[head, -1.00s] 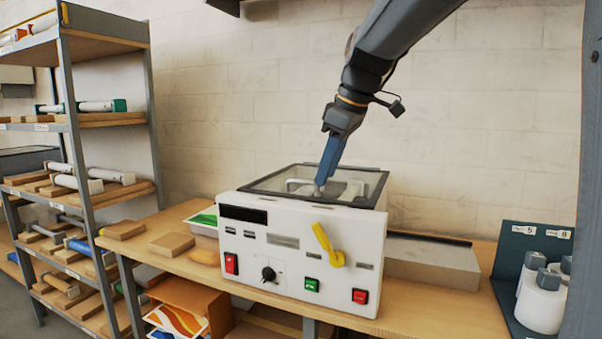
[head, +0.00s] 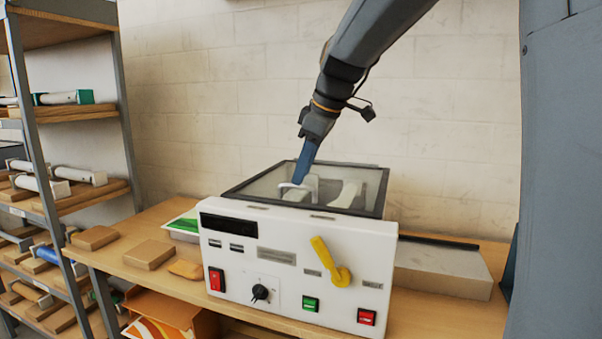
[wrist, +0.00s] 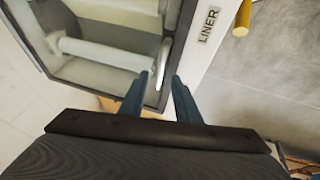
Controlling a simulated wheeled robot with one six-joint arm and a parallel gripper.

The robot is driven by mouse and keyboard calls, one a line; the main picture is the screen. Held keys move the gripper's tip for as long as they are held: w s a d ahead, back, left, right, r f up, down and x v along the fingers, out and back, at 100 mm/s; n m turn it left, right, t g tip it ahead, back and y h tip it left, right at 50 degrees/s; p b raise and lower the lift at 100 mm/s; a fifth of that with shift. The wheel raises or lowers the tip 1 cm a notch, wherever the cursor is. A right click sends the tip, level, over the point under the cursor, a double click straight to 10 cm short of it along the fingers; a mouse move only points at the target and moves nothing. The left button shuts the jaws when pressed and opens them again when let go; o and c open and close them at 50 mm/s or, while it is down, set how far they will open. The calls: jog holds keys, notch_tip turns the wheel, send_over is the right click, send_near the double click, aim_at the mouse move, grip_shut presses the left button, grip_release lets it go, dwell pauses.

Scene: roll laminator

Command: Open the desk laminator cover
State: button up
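The laminator (head: 290,275) is a white box on the bench. Its cover (head: 265,185), a clear pane in a dark frame, lies flat on top and looks closed. Pale rollers show through the pane. In the wrist view the cover (wrist: 125,85) fills the upper left, with a slim grey handle (wrist: 166,52) near its edge. My gripper (head: 297,182) points down at the cover. In the wrist view my gripper (wrist: 160,76) has its two blue fingers apart, with the handle's near end between the tips. I cannot tell whether they touch it.
A yellow lever (head: 328,262), a black knob (head: 260,292) and red and green switches are on the laminator's front. Wooden blocks (head: 148,253) lie on the bench to the left. A shelf rack (head: 70,115) stands at far left. A grey box (head: 440,268) is at right.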

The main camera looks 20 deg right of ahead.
jog(key=shift+x, duration=1.2)
grip_shut()
jog(key=shift+r, duration=0.15)
